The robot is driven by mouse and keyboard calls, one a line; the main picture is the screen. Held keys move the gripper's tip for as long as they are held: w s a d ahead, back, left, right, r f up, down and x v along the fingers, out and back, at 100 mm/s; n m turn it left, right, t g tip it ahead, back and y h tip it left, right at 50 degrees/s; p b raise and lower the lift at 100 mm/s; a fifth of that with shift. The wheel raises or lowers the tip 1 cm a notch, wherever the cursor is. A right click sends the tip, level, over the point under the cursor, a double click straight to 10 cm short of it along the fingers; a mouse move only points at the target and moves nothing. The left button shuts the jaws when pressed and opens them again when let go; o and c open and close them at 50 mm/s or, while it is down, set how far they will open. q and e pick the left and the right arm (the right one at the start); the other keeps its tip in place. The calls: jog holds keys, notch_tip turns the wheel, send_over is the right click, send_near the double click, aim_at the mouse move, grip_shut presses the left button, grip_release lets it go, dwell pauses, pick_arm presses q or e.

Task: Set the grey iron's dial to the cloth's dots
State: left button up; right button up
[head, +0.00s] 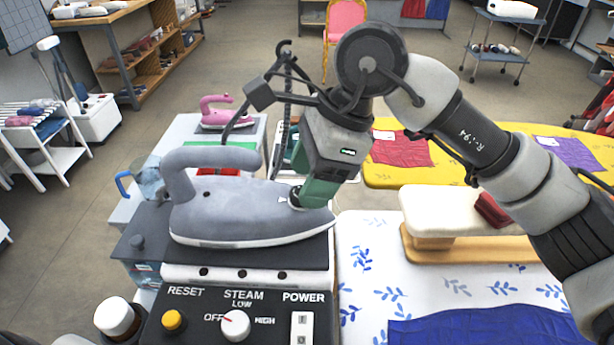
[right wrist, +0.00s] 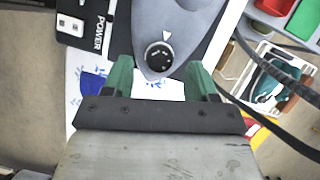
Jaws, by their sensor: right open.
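The grey iron (head: 250,212) rests flat on the black top of a steam station, its nose to the right. Its round black dial (right wrist: 159,57) shows in the right wrist view, with small pale marks too fine to read and a white triangle beside it on the grey body. My right gripper (head: 300,198) points down over the nose. In the right wrist view its green fingers (right wrist: 160,68) are open, one on each side of the dial; I cannot tell whether they touch it. A blue cloth (head: 490,328) lies on the leaf-patterned board; no dots show on it. My left gripper is out of view.
The steam station's front panel (head: 205,325) has a yellow reset button, a white steam knob and a power switch. A pink iron (head: 222,115) stands behind. A white padded sleeve board (head: 440,212) stands at right. Red (head: 400,150) and purple (head: 575,154) cloths lie on yellow boards.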

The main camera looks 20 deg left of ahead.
jog(key=shift+x, duration=0.8)
jog(key=c, duration=0.9)
jog(key=shift+m+b, duration=0.4)
jog(key=shift+b, duration=0.25)
jog(key=shift+c, duration=0.2)
jog(key=m+t+b, duration=0.1)
jog(key=m+b, duration=0.1)
jog(key=b, duration=0.1)
jog(key=m+t+b, duration=0.1)
jog(key=m+b, duration=0.2)
jog(key=shift+s+f+m+y, duration=0.15)
jog(key=shift+s+m+y, duration=0.05)
jog(key=shift+m+y, duration=0.1)
jog(key=shift+s+m+t+b, duration=0.1)
jog(key=shift+m+t+b, duration=0.6)
jog(key=shift+m+b, duration=0.55)
jog(key=shift+r+m, duration=0.25)
